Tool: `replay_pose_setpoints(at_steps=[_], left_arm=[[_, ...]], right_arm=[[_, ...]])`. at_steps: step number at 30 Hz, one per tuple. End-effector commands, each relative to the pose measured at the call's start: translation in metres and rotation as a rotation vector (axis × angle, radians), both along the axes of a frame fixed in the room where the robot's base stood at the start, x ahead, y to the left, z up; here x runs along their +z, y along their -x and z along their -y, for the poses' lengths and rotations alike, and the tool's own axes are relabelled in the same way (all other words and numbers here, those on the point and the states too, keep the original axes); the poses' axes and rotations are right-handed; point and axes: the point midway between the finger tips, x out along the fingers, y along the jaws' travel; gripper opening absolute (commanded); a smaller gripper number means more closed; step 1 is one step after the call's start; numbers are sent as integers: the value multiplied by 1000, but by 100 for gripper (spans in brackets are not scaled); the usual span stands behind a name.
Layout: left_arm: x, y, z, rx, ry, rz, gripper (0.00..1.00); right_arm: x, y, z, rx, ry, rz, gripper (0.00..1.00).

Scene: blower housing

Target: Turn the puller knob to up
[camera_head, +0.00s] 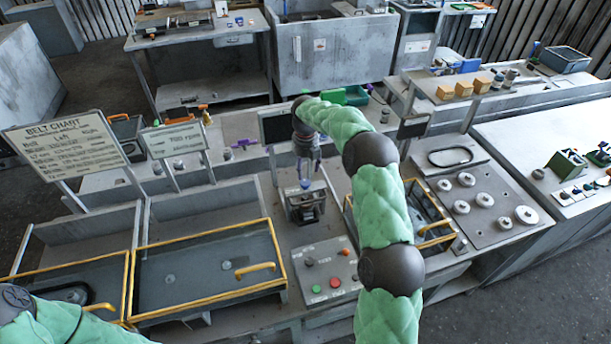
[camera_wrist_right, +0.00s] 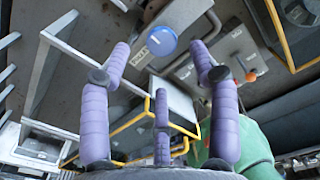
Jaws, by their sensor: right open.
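The blue round puller knob (camera_head: 305,184) sits on top of a small grey puller unit (camera_head: 306,205) at the middle of the bench. In the right wrist view the knob (camera_wrist_right: 162,40) shows as a blue disc beside a small label plate. My right gripper (camera_head: 308,172) is just above the knob, pointing down. In its wrist view the purple fingers of the right gripper (camera_wrist_right: 160,68) are spread apart, with the knob beyond them and nothing held. The knob's pointing direction cannot be read. My left arm enters at the lower left; its gripper is not in view.
A control panel (camera_head: 328,272) with red and green buttons stands in front of the puller unit. Yellow-rimmed trays (camera_head: 205,285) lie to the left. A plate with round pale knobs (camera_head: 484,200) is at the right. A belt chart sign (camera_head: 66,145) stands at the left.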

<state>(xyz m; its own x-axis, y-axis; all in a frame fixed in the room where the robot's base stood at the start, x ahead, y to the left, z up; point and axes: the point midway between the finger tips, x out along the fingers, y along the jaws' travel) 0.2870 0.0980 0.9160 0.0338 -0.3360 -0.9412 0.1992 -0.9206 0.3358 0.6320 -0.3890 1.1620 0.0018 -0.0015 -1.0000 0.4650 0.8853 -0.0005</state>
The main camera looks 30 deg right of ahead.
Motion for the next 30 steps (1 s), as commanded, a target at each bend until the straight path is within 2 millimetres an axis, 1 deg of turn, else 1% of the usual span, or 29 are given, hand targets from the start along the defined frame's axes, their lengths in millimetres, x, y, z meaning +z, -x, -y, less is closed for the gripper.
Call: replay_pose_setpoints(at_steps=[1,6,9,12,17,30], left_arm=[[0,0,0,0,0,0,40],[0,0,0,0,0,0,40],[0,0,0,0,0,0,40],[0,0,0,0,0,0,40],[0,0,0,0,0,0,40],[0,0,0,0,0,0,40]], right_arm=[[11,-1,0,-1,1,3,61],[40,0,0,0,0,1,61],[52,0,1,0,1,2,61],[59,0,1,0,1,2,61],[63,0,1,0,0,0,61],[63,0,1,0,0,0,61]])
